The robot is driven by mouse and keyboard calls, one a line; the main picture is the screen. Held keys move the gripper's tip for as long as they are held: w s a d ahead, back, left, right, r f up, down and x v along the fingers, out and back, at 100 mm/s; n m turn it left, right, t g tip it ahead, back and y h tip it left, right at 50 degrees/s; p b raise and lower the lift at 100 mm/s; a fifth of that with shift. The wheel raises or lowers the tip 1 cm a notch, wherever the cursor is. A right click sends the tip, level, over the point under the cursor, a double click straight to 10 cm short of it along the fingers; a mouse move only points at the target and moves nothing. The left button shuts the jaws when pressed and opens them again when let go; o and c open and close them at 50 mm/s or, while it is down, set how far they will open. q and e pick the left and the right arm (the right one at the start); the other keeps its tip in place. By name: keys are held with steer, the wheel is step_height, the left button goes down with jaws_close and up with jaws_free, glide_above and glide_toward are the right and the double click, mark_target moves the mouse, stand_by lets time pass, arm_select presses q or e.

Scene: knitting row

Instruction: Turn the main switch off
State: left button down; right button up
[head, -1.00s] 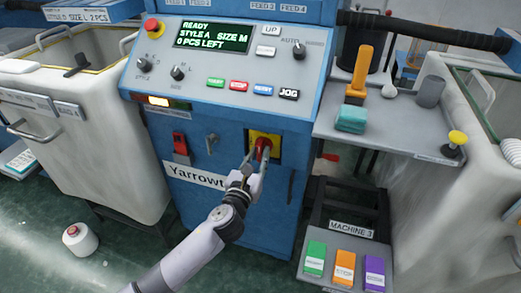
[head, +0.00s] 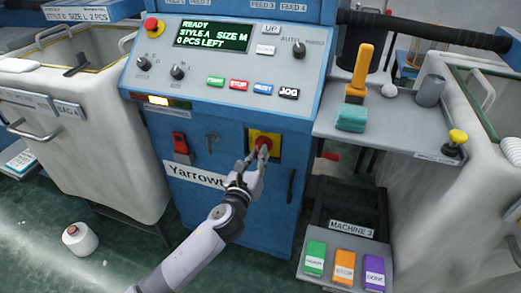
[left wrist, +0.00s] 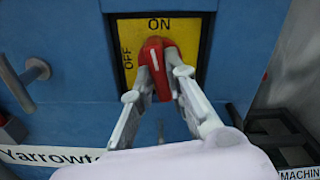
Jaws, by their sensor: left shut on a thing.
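The main switch is a red handle (left wrist: 153,60) on a yellow plate (left wrist: 130,25) on the front of the blue machine. The plate reads ON at the top and OFF at the left. The white mark on the handle is close to upright, toward ON, with a slight lean to the left. In the head view the red handle (head: 263,143) shows above my fingers. My left gripper (head: 257,157) is shut on the handle, with one finger on each side in the left wrist view (left wrist: 162,76). My right gripper is in neither view.
The control panel (head: 215,60) above the switch has a lit display and several buttons. A red toggle (head: 180,144), a small metal latch (head: 212,139) and a dark handle (head: 291,186) flank the switch. A grey shelf (head: 395,135) juts out at the right.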

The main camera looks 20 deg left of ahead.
arm_select(q)
steer(key=shift+n, duration=1)
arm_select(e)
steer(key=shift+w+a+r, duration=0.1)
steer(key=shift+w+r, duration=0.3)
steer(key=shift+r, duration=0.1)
arm_select(q)
steer(key=n, duration=0.2)
steer(key=shift+n, duration=1.2)
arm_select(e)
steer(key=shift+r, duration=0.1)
